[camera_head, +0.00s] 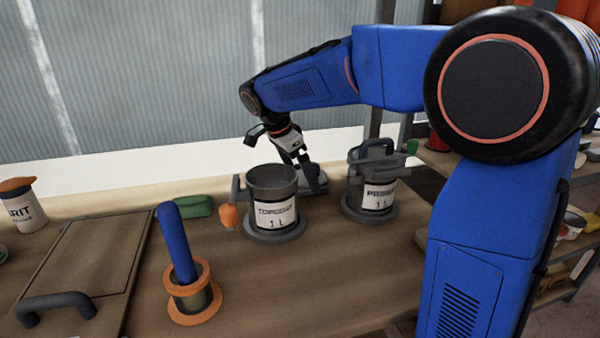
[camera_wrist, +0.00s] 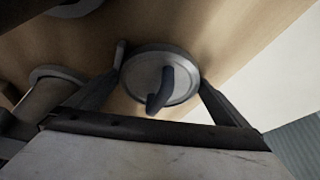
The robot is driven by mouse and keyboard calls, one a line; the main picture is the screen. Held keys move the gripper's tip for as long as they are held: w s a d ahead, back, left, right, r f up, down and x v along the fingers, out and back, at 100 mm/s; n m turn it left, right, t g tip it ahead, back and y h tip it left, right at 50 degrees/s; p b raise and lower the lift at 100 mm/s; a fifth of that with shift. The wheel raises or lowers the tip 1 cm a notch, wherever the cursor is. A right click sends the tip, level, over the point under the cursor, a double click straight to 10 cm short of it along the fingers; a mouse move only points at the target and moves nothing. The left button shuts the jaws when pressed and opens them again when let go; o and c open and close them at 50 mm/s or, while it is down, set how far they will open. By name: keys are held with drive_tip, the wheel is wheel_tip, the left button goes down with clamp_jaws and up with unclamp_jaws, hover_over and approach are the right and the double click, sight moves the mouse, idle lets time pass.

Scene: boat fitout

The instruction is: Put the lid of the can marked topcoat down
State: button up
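The can marked topcoat (camera_head: 272,205) stands upright on the bench with its top open. Its grey lid (camera_wrist: 145,62) lies flat on the bench behind the can, with its curved dark handle (camera_wrist: 160,90) upward. In the head view the lid is mostly hidden by the can and my gripper. My gripper (camera_head: 312,182) points down just behind and to the right of the can. Its fingers, spread wide in the wrist view (camera_wrist: 163,72), stand on either side of the lid, with the handle free between them.
A second can (camera_head: 378,195), its label only partly readable, stands right of the lid. A green block (camera_head: 195,206), an orange-ringed holder with a blue handle (camera_head: 177,245), a hatch board (camera_head: 85,250) and a white tub (camera_head: 22,212) are to the left.

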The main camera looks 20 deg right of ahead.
drive_tip(key=v, duration=1.2)
drive_tip(key=shift+r, duration=0.15)
